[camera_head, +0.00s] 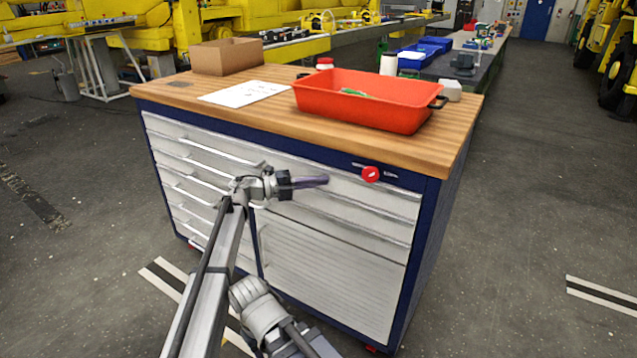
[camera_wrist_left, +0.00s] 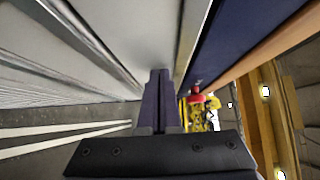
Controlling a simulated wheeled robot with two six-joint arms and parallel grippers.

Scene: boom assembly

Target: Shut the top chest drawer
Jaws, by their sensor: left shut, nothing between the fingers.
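The chest (camera_head: 428,235) is a dark blue cabinet with light grey drawer fronts and a wooden top. Its top drawer (camera_head: 388,196) is the uppermost grey front, just under the blue rim. In the head view its front looks about in line with the others; I cannot tell whether a small gap is left. My left gripper (camera_head: 322,180) is shut and empty, with its dark purple fingers in front of the upper drawer fronts. In the left wrist view its fingers (camera_wrist_left: 158,88) lie close to the grey fronts; contact is unclear. My right gripper is not in view.
A red tray (camera_head: 360,100), a cardboard box (camera_head: 226,57) and a paper sheet (camera_head: 245,94) are on top.

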